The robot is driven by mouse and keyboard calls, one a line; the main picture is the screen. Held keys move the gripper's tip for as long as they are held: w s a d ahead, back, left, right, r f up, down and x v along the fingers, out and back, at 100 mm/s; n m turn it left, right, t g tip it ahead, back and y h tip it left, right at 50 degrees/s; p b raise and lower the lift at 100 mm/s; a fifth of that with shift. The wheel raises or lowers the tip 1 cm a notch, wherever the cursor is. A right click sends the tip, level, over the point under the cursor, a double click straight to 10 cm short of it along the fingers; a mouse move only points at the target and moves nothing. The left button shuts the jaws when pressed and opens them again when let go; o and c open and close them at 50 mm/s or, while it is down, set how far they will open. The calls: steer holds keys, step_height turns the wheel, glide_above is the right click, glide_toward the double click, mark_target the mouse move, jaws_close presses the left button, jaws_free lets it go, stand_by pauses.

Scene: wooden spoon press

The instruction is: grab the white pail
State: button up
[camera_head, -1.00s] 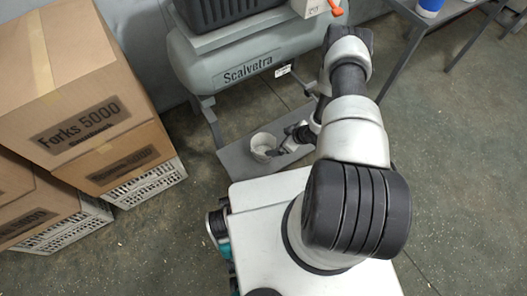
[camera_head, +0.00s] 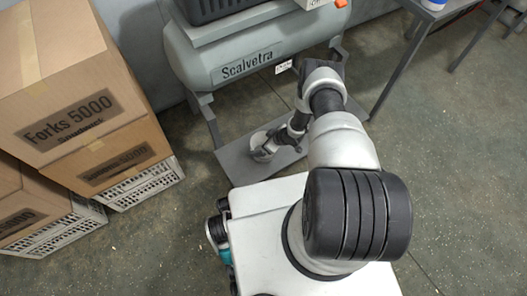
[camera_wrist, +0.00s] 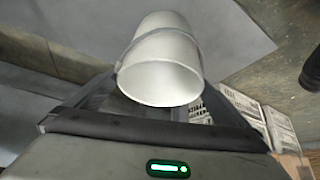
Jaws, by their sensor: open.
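The white pail (camera_head: 259,141) stands on a grey low shelf plate (camera_head: 232,158) beneath the compressor. My gripper (camera_head: 265,153) is right at the pail and covers part of it in the head view. In the wrist view the white pail (camera_wrist: 163,62) is large, with its open mouth facing the camera and a band near its rim. My gripper (camera_wrist: 152,105) is open, its fingers reaching forward on either side below the pail. The pail partly hides the fingertips, and I cannot tell whether they touch it.
A grey compressor tank (camera_head: 235,58) labelled Scalvetra stands above the plate. Stacked cardboard boxes (camera_head: 80,90) and white crates (camera_head: 145,184) are at the left. A grey table (camera_head: 425,18) stands at the top right. The floor at the right is clear.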

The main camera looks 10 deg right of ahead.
steer(key=shift+c, duration=0.4)
steer(key=c, duration=1.1)
steer(key=shift+c, duration=0.4)
steer(key=shift+r, duration=0.1)
